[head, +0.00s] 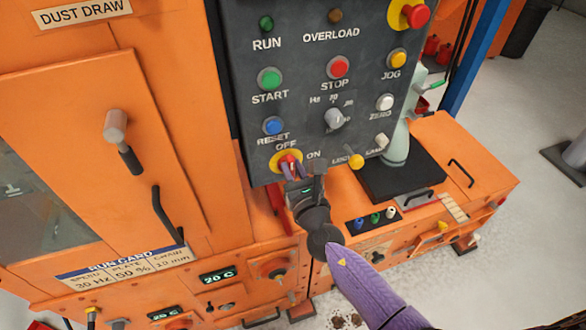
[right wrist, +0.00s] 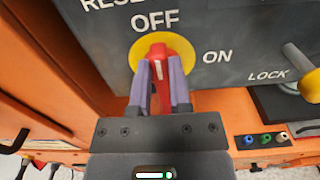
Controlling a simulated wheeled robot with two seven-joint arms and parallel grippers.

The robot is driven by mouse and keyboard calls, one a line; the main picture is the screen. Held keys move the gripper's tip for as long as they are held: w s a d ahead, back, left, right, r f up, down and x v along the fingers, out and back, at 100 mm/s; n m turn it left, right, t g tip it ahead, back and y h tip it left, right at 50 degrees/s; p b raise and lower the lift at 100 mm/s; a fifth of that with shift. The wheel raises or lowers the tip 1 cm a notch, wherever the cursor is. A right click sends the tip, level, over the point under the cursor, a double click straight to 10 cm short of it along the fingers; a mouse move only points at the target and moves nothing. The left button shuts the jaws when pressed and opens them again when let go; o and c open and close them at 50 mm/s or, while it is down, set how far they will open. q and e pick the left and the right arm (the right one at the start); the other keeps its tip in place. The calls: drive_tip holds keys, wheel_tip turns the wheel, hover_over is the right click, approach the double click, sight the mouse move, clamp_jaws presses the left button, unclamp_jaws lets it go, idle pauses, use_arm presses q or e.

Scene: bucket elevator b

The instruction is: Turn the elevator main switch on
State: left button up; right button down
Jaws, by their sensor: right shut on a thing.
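The main switch has a red handle (right wrist: 157,60) on a round yellow plate (right wrist: 183,50), low on the dark control panel (head: 307,110). OFF is printed above the plate and ON to its right. The handle's white line points almost straight up, toward OFF. My right gripper (head: 289,170) reaches the switch from below. In the right wrist view its two purple fingers (right wrist: 157,78) are closed on both sides of the red handle. The fingers hide part of the handle and the lower part of the plate. My left gripper is not in view.
The panel has RUN, START (head: 270,79), STOP (head: 338,67) and RESET (head: 273,126) controls above the switch. A LOCK knob (right wrist: 309,85) sticks out to the right. Below are an orange cabinet with a black pad (head: 400,178) and a green-topped bottle (head: 397,140).

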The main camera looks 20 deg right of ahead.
drive_tip(key=m, duration=0.1)
drive_tip(key=m+b, duration=0.1)
drive_tip(key=shift+d+f+m, duration=0.1)
drive_tip(key=shift+d+m, duration=0.15)
drive_tip(key=shift+m, duration=0.15)
drive_tip(key=shift+d+f+m+b, duration=0.25)
drive_tip(key=shift+m+b, duration=0.4)
drive_tip(key=shift+m, duration=1.85)
drive_tip(key=shift+d+f+m+b, duration=0.25)
drive_tip(key=shift+m+b, duration=0.4)
drive_tip(key=shift+m, duration=1.85)
drive_tip(key=shift+d+f+m+b, duration=0.15)
drive_tip(key=shift+f+m+b, duration=0.35)
drive_tip(key=shift+m, duration=2)
drive_tip(key=shift+r, duration=0.1)
drive_tip(key=c, duration=0.6)
unclamp_jaws()
drive_tip(key=shift+o, duration=0.2)
